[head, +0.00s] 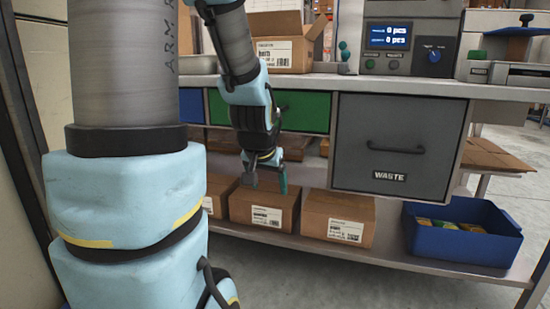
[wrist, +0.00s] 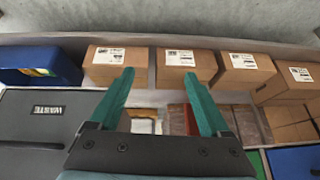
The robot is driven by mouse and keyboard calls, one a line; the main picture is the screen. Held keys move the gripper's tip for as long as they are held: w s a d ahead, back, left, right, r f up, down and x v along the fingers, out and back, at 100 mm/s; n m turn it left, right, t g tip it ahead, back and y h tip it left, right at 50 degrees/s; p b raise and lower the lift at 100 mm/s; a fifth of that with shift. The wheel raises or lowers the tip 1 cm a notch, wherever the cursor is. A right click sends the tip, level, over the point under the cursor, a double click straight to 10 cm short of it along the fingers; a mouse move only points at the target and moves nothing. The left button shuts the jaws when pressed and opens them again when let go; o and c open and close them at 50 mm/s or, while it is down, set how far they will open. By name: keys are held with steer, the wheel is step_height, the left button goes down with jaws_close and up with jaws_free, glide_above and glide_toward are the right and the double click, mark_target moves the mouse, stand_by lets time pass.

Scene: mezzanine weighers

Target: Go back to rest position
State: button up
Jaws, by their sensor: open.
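My gripper (wrist: 160,102) is open, with two green fingers apart and nothing between them in the wrist view. In the head view my gripper (head: 266,182) hangs pointing down in front of the workbench, below the green drawer (head: 305,110) and just above the boxes on the lower shelf. One finger is partly hidden there. The grey drawer marked WASTE (head: 400,150) is shut, to the right of my gripper.
Several cardboard boxes (head: 338,218) stand on the lower shelf (head: 400,257), beside a blue bin (head: 465,245) with small packets. On the bench top are an open carton (head: 285,45) and a display unit (head: 388,36). Concrete floor (head: 300,280) is clear in front.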

steer(key=s+a+f+n+g+y+p, duration=0.1)
steer(key=s+a+f+n+g, duration=0.3)
steer(key=s, duration=0.7)
step_height(320, 180, up, 37)
steer(key=a+m+p, duration=0.1)
steer(key=p, duration=3.5)
steer(key=shift+w+f+p, duration=0.15)
steer(key=shift+w+p, duration=0.2)
steer(key=shift+p, duration=0.05)
